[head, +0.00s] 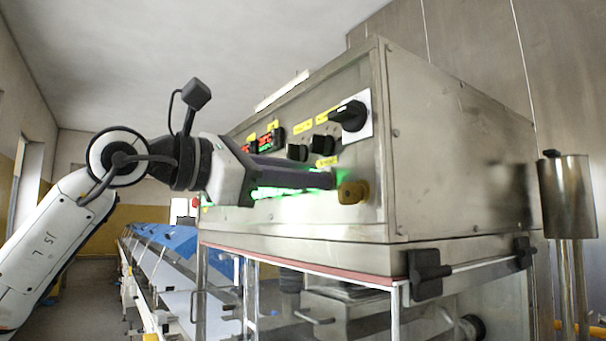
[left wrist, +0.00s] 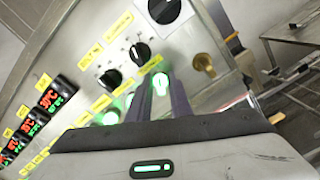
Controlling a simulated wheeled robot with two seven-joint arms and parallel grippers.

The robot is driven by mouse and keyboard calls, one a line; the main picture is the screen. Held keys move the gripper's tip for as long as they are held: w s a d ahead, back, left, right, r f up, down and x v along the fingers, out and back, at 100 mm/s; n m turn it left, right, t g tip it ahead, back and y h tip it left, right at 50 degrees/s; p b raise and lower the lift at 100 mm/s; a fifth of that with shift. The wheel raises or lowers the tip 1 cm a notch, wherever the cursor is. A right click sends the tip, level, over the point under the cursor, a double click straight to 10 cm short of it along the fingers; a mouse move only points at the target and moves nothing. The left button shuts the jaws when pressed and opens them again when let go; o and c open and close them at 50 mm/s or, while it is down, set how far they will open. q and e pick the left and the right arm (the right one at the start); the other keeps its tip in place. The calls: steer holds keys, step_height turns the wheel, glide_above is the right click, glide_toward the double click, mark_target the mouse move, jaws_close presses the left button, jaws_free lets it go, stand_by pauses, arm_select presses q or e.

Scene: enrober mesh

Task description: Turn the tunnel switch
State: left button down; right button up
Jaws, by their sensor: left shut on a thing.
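A metal control panel (head: 290,215) carries a row of green-lit switches below black rotary knobs. My left gripper (head: 332,180) reaches in from the left along the panel, its fingertips at the panel face. In the left wrist view the two fingers (left wrist: 163,95) are shut on a green-lit switch (left wrist: 160,82), the rightmost of the lit row. I take it as the tunnel switch; its label is too small to read. In the head view the fingers hide that switch and only green glow shows. My right gripper is not in view.
A brass-coloured knob (head: 352,192) sits just right of the fingertips and also shows in the left wrist view (left wrist: 203,62). A large black rotary switch (head: 349,115) and smaller black knobs (head: 322,143) are above. A blue-covered conveyor (head: 172,240) runs behind at left.

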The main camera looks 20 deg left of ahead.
arm_select(q)
steer(key=c, duration=1.8)
jaws_free()
steer(key=shift+c, duration=0.2)
steer(key=b+v, duration=0.2)
steer(key=v, duration=0.8)
steer(key=shift+b, duration=0.4)
